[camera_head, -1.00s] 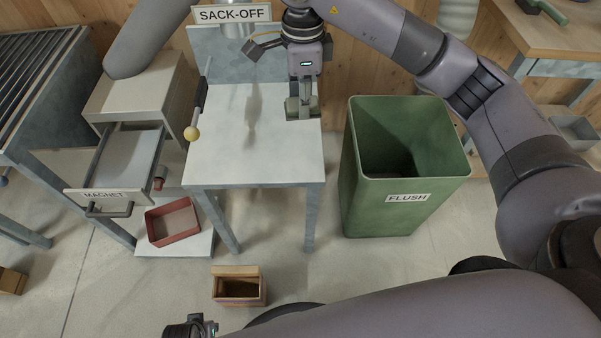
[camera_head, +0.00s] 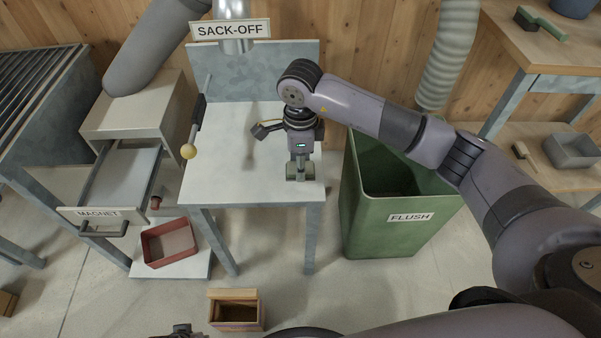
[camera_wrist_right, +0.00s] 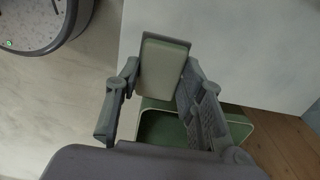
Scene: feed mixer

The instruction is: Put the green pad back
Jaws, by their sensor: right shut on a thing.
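My right gripper (camera_head: 300,168) hangs over the front right part of the white sack-off table (camera_head: 232,150). It is shut on the green pad, a small block with a pale green face, which shows between the fingers in the right wrist view (camera_wrist_right: 162,68). In the head view the pad (camera_head: 299,177) is small and partly covered by the fingers. I cannot tell whether it touches the table top. My left gripper (camera_head: 182,331) shows only in part at the bottom edge, and its jaws are unclear.
The green FLUSH bin (camera_head: 385,220) stands right of the table. An open MAGNET drawer (camera_head: 95,213), a red tray (camera_head: 168,243) and a wooden box (camera_head: 236,311) are left and in front.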

